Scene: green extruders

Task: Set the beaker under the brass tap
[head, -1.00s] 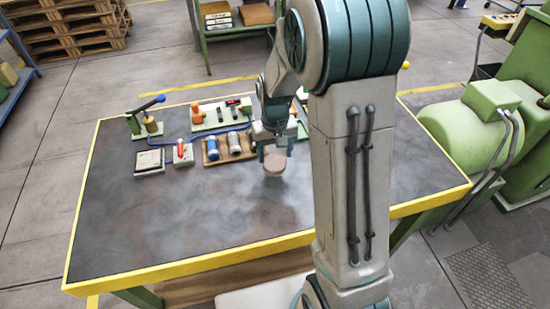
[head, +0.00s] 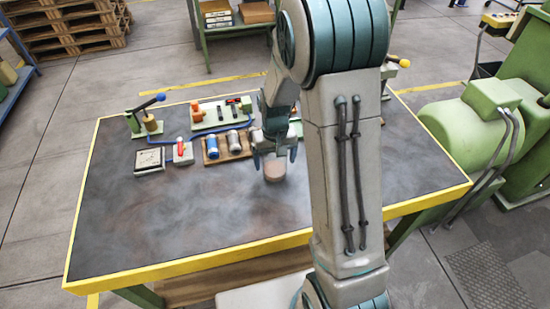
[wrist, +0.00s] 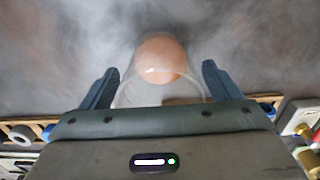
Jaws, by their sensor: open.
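The beaker (head: 274,171) stands on the dark tabletop below my gripper (head: 275,156); it looks clear, with a pinkish-brown content or base. In the wrist view the beaker (wrist: 160,62) lies between the two fingers of my gripper (wrist: 158,82), with a visible gap on each side. The fingers are open and do not look closed on it. A brass-coloured fitting (head: 152,124), apparently the brass tap, stands on a green stand with a blue-knobbed lever at the table's back left. My gripper partly hides the beaker's upper part in the head view.
The table (head: 150,230) has a yellow edge. A switch box with a red lever (head: 182,152), a flat white-edged device (head: 150,160) and a wooden rack of cylinders (head: 226,147) stand between beaker and tap. The front left tabletop is clear. Green machinery (head: 470,130) stands at right.

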